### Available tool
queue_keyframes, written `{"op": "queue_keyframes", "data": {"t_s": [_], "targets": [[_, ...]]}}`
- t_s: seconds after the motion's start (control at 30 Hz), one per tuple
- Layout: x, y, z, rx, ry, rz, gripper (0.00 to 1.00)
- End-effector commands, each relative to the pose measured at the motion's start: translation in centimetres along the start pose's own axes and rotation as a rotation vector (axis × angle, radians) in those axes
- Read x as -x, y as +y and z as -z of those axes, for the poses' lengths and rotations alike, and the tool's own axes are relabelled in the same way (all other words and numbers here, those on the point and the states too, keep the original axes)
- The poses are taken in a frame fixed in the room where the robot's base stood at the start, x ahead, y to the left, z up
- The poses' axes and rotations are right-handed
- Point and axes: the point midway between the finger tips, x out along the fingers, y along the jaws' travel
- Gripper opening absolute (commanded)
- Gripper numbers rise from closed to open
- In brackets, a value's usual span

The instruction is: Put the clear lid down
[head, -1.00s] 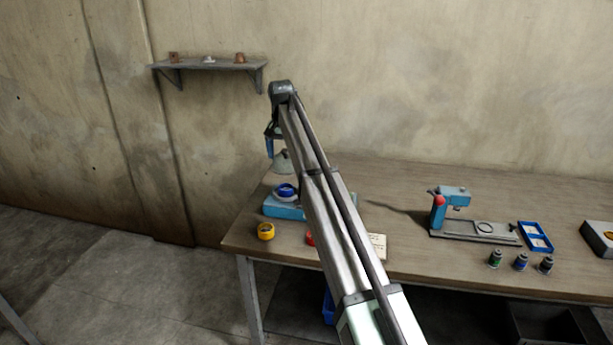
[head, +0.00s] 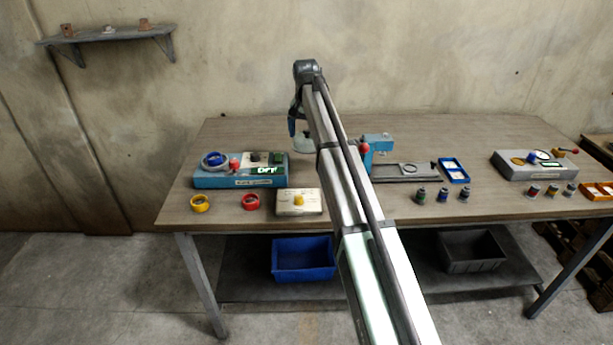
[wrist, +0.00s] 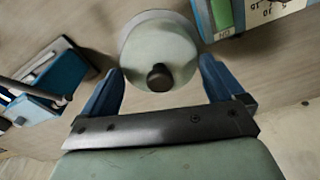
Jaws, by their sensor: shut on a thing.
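The clear lid (head: 301,146) is a pale, see-through greenish dome below my gripper (head: 297,122) in the head view. In the wrist view the lid (wrist: 165,42) shows its round body and dark knob between the two blue fingers of my gripper (wrist: 161,70). My gripper is shut on the lid and holds it above the wooden table (head: 340,278). The arm hides part of the lid's right side in the head view. The lid hangs between the blue machine at the left and the blue press in the middle.
The blue machine (head: 215,181) carries a blue-and-white ring. The blue press (head: 378,143), a blue tray (head: 454,170) and small jars stand right. Bare tabletop lies behind the blue machine.

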Motion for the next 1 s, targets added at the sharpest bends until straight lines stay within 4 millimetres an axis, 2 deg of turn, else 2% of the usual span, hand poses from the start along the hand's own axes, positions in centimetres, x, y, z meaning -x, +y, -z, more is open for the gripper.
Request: {"op": "queue_keyframes", "data": {"t_s": [0.03,0.1,0.47,0.67,0.83,1.0], "targets": [[-0.5,0.5,-1.5,0.031,0.002,0.006,0.61],[-0.6,0.6,-2.1,0.081,0.009,0.015,0.61],[-0.8,0.2,-1.8,0.260,0.028,0.029,0.61],[-2.9,0.3,-2.1,0.270,0.027,0.029,0.61],[-5.7,0.3,-2.4,0.269,0.027,0.028,0.61],[-7.1,0.2,-2.4,0.268,0.028,0.029,0.61]]}}
